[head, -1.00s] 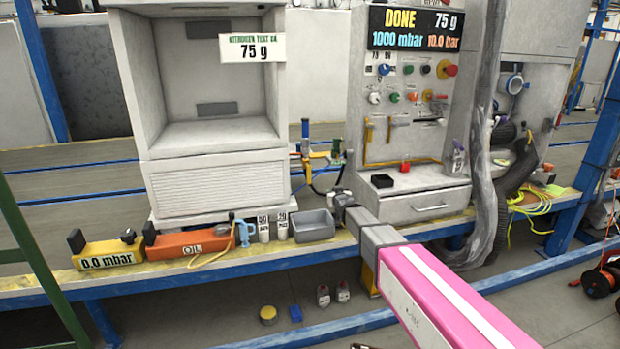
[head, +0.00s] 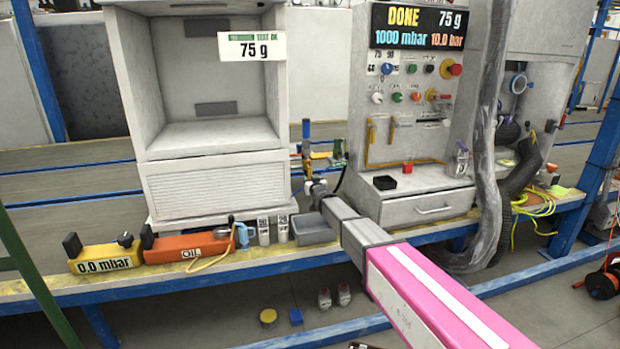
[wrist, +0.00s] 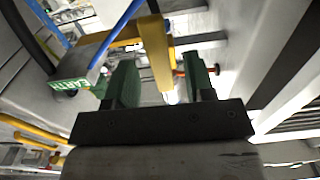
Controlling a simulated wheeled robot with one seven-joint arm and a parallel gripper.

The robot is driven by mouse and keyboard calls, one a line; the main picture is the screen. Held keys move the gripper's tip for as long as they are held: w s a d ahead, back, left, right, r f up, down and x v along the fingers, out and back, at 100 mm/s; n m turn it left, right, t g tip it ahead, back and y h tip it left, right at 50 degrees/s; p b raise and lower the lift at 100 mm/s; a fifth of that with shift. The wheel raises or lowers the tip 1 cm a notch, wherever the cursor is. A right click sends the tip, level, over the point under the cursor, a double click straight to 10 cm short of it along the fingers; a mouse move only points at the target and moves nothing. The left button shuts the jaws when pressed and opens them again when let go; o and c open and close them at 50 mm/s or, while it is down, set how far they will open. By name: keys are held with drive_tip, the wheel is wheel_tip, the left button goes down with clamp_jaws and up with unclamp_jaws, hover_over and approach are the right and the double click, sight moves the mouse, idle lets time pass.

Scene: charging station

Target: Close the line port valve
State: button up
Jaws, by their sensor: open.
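The port fittings with the valve (head: 307,150) stand between the white cabinet and the control panel in the head view, with blue, yellow and brass parts. My gripper (head: 318,186) is at their lower end, small and partly hidden by my arm. In the wrist view my gripper (wrist: 163,82) is open, with two green-padded fingers apart. A yellow bar, seemingly the valve lever (wrist: 155,52), shows in the gap between them; I cannot tell whether either finger touches it. A green label (wrist: 70,86), turned over in the picture, lies left of the fingers.
A blue rod (wrist: 116,38) slants close to the left finger. An orange oil unit (head: 188,246) and a yellow gauge (head: 104,258) stand left. The control panel (head: 415,110) reads DONE, 75 g.

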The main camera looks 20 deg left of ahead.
drive_tip(key=shift+x, duration=1.5)
clamp_jaws()
